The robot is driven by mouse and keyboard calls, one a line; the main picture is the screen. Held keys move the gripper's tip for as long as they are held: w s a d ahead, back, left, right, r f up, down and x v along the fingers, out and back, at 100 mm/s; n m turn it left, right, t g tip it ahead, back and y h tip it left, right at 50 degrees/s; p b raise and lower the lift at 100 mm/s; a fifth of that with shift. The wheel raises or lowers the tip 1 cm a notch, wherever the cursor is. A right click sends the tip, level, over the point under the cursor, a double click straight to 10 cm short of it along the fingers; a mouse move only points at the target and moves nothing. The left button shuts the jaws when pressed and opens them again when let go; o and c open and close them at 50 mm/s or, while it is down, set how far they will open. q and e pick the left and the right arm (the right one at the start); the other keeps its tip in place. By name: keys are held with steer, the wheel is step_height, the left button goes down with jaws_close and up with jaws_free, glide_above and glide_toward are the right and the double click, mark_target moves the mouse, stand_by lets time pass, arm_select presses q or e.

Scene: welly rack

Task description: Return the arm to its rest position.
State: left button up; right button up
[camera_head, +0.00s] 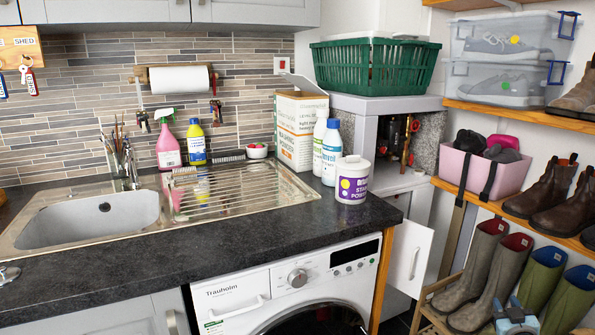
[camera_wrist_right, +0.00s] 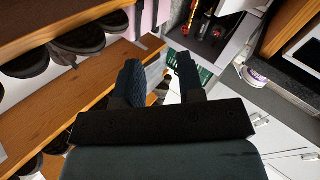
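My right gripper (camera_head: 515,314) shows at the bottom edge of the head view, in front of the wellies. In the right wrist view its two dark fingers (camera_wrist_right: 159,82) stand apart with nothing held between them, so it is open. Grey-brown wellies with red lining (camera_head: 478,272) stand to the left of it in the head view. Green wellies with blue lining (camera_head: 555,292) stand behind it and to its right. The gap between the gripper and the boots is hard to judge. My left gripper is in neither view.
Wooden shelves (camera_head: 515,117) on the right hold brown ankle boots (camera_head: 541,188), a pink bin (camera_head: 483,171) and clear shoe boxes (camera_head: 510,45). A low slatted rack (camera_head: 433,315) is under the wellies. A white cabinet door (camera_head: 409,258) stands open beside the dark worktop (camera_head: 120,245).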

steer(key=s+d+r+n, duration=0.2)
steer(key=d+r, duration=0.7)
steer(key=d, duration=0.3)
steer(key=s+a+f+n+g+y, duration=0.2)
steer(key=s+a+f, duration=0.45)
steer(key=a, duration=0.45)
steer(key=s+a+f+n+g+y, duration=0.1)
steer(key=s+a+f+n+y, duration=0.1)
steer(key=s+a+f, duration=0.65)
steer(key=s+a+g+y, duration=0.4)
steer(key=s+a+g, duration=0.1)
steer(key=s+a, duration=1.75)
steer(key=w+a+r+m+t, duration=0.15)
steer(key=w+a+m, duration=0.25)
steer(key=a, duration=0.7)
arm_select(q)
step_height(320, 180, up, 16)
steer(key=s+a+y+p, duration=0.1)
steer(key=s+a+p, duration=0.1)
steer(key=p, duration=2.4)
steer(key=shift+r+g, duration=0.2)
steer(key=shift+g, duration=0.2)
arm_select(e)
step_height(320, 180, up, 17)
steer(key=s+d, duration=0.2)
steer(key=shift+d+g+h, duration=0.2)
steer(key=shift+g+h, duration=0.1)
steer(key=shift+g, duration=0.15)
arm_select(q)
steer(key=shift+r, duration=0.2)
